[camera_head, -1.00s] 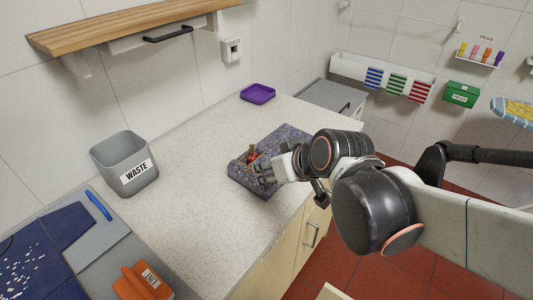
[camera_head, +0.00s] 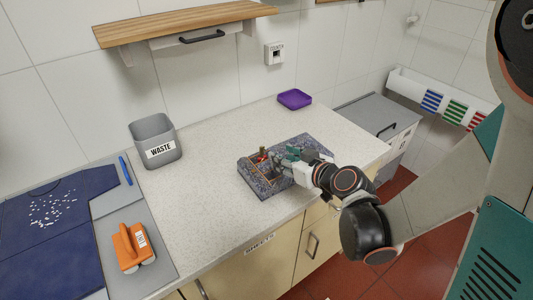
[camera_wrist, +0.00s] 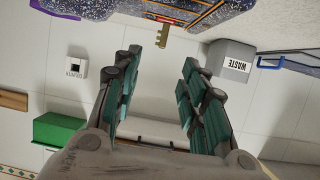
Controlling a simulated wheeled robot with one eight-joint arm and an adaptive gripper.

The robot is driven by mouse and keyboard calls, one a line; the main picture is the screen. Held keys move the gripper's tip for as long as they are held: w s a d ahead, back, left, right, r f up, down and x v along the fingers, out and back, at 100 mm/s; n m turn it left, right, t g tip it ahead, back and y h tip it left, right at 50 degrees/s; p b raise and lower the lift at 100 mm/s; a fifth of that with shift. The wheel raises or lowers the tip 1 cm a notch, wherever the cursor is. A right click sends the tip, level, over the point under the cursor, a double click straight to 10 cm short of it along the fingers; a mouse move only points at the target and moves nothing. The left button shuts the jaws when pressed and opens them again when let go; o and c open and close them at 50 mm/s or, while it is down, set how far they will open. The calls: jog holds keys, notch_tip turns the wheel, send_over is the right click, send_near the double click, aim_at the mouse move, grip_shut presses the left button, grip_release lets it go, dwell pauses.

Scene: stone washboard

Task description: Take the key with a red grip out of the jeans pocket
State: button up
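A small key (camera_wrist: 162,36) with a red grip (camera_wrist: 160,18) shows at the top of the wrist view, its brass part hanging out in the picture beside a dark speckled block. In the head view the red grip (camera_head: 262,156) stands at a brown-edged recess of that speckled block (camera_head: 258,186) on the counter. My gripper (camera_wrist: 159,68) is open and empty, with the key just beyond its fingertips and apart from them. In the head view my gripper (camera_head: 287,158) is over the block, right of the red grip. Dark blue denim (camera_head: 40,218) lies at the left; no pocket on it is clear.
A grey waste bin (camera_head: 155,141) stands at the back left. A purple tray (camera_head: 294,98) is behind the block. The counter (camera_head: 205,190) between bin and block is clear.

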aim_at(263, 148)
jog(key=b+x, duration=0.3)
jog(key=x, duration=1)
jog(key=shift+w+a+f+b, duration=0.1)
jog(key=shift+a+b, duration=0.05)
jog(key=shift+b, duration=0.15)
grip_shut()
